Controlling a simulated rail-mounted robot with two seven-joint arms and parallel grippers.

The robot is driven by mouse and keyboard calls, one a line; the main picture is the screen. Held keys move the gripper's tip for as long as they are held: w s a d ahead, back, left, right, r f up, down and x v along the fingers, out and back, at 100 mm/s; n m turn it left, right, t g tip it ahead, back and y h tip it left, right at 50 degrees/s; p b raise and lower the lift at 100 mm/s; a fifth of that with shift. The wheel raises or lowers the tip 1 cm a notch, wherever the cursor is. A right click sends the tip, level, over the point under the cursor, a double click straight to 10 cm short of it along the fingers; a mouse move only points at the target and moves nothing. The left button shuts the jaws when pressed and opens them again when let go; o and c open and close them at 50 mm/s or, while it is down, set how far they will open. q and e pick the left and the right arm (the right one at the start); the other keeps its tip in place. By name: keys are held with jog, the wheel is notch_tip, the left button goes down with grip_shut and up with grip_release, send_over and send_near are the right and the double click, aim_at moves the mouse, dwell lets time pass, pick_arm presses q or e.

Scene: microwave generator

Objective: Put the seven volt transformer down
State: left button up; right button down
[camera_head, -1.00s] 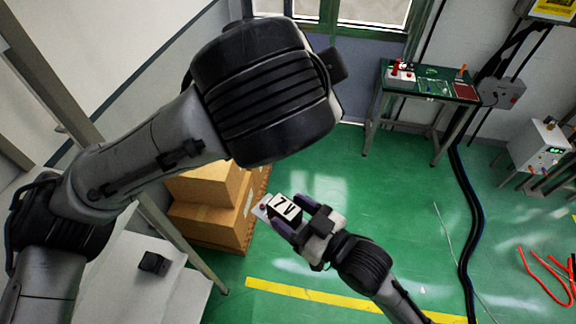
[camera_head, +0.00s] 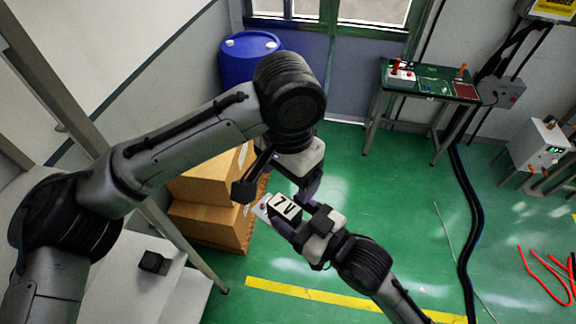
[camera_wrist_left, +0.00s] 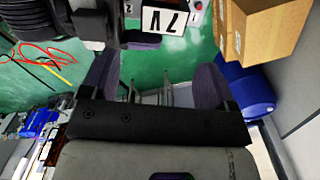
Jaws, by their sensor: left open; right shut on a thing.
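The seven volt transformer (camera_head: 284,206) is a small block with a white "7V" label and a pale end. My right gripper (camera_head: 294,219) is shut on it and holds it in the air above the green floor. It also shows at the top of the left wrist view (camera_wrist_left: 163,20), with its label upside down. My left gripper (camera_head: 306,190) is just above and beside the transformer in the head view, partly hidden by its own wrist. In the left wrist view its fingers (camera_wrist_left: 155,68) are spread and empty, with the transformer beyond them. Whether they touch it I cannot tell.
Cardboard boxes (camera_head: 205,222) stand on a pallet to the left, near a blue barrel (camera_head: 240,62). A green table (camera_head: 432,84) with small parts stands at the back. A white shelf (camera_head: 120,285) with a small black object (camera_head: 152,262) is at lower left. Cables cross the floor at right.

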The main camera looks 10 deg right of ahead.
aim_at(288, 206)
pick_arm(q)
notch_tip(288, 206, down, 10)
jog(key=shift+f, duration=0.2)
pick_arm(e)
jog(key=shift+r, duration=0.15)
dwell(0.4)
pick_arm(q)
jog(key=shift+s+d, duration=0.2)
jog(key=shift+s, duration=0.05)
jog(key=c, duration=1.3)
jog(key=shift+r, duration=0.1)
jog(key=shift+c, duration=0.9)
pick_arm(e)
jog(key=c, duration=0.6)
grip_release()
pick_arm(q)
jog(key=shift+w+a, duration=0.1)
jog(key=shift+w, duration=0.05)
grip_shut()
pick_arm(e)
jog(key=o, duration=0.4)
jog(key=shift+o, duration=0.2)
